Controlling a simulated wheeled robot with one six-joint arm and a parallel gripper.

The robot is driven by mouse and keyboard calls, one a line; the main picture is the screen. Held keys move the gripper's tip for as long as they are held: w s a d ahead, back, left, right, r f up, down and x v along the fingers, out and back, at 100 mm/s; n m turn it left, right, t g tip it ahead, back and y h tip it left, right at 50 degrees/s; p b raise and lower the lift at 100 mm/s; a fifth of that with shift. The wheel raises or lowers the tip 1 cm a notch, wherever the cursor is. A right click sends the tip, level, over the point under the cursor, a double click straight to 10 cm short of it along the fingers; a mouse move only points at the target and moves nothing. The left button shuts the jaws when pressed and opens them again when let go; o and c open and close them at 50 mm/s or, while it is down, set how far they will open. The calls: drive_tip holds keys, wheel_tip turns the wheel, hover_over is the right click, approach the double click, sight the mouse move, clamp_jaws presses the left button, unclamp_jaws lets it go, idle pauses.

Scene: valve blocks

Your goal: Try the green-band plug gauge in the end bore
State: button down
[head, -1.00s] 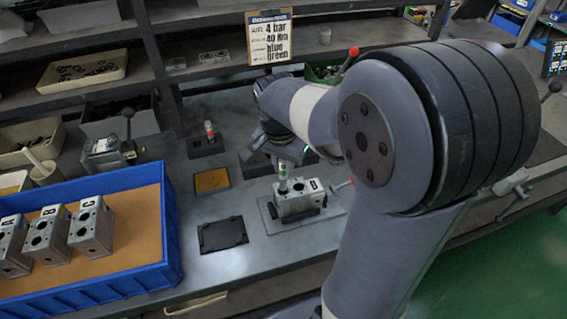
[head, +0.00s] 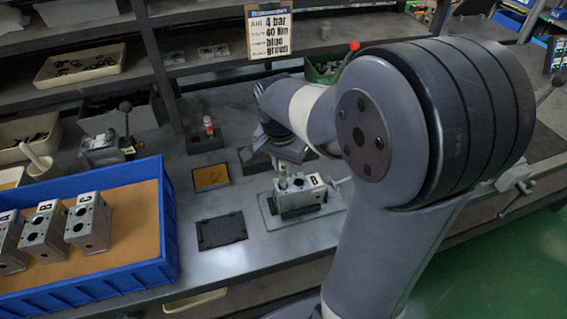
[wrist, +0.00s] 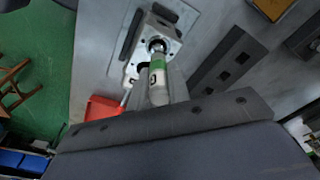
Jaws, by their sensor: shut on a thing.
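The green-band plug gauge (wrist: 158,66) is pale with a green ring, and my gripper (wrist: 160,88) is shut on it. In the head view the gauge (head: 283,182) stands roughly upright over the left part of the grey valve block D (head: 302,193). In the wrist view its metal end meets a round bore in the block (wrist: 137,66). I cannot tell how deep it goes. The block rests in a dark holder on a light plate (head: 268,213). My gripper's fingers are mostly hidden by my arm in the head view.
A blue tray (head: 168,225) with several valve blocks stands at the left. A red-topped gauge (head: 208,126) stands in a dark holder behind. A black mat (head: 221,231) and an orange pad (head: 211,177) lie left of the fixture. A sign (head: 269,33) hangs at the back.

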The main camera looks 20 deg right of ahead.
drive_tip(key=shift+f+b, duration=0.6)
drive_tip(key=shift+f, duration=0.25)
drive_tip(key=shift+r, duration=0.15)
idle(1.1)
wheel_tip(320, 180, up, 7)
drive_tip(key=p, duration=0.6)
drive_tip(key=shift+r, duration=0.1)
